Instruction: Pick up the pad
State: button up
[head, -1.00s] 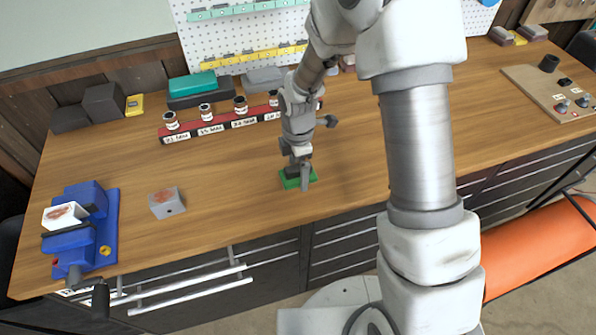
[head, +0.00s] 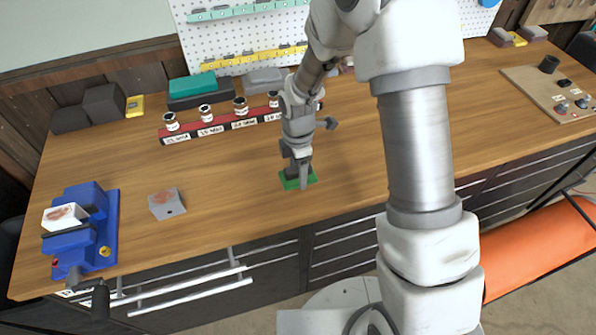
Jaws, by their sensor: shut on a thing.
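The pad (head: 309,179) is a small flat green block near the front edge of the wooden workbench, in the middle of the head view. My gripper (head: 297,181) points down on it and is shut on it, with the fingers hiding the pad's middle. I cannot tell whether the pad touches the bench or is just above it.
A blue vise (head: 84,235) holding a light block stands at the bench's left end. A grey block (head: 167,203) lies to its right. A red rack (head: 217,126) with several small jars is behind. Bare wood lies between the grey block and my gripper.

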jog(key=shift+r, duration=0.15)
notch_tip(320, 180, up, 4)
jog(key=shift+w+r+b, duration=0.1)
jog(key=shift+b, duration=0.25)
jog(key=s+d+r, duration=0.4)
jog(key=s+r, duration=0.2)
jog(key=s, duration=0.5)
jog(key=shift+d+r+b, duration=0.2)
jog(key=shift+r+b, duration=0.05)
jog(key=shift+b, duration=0.05)
jog(key=o, duration=0.6)
jog(key=c, duration=0.4)
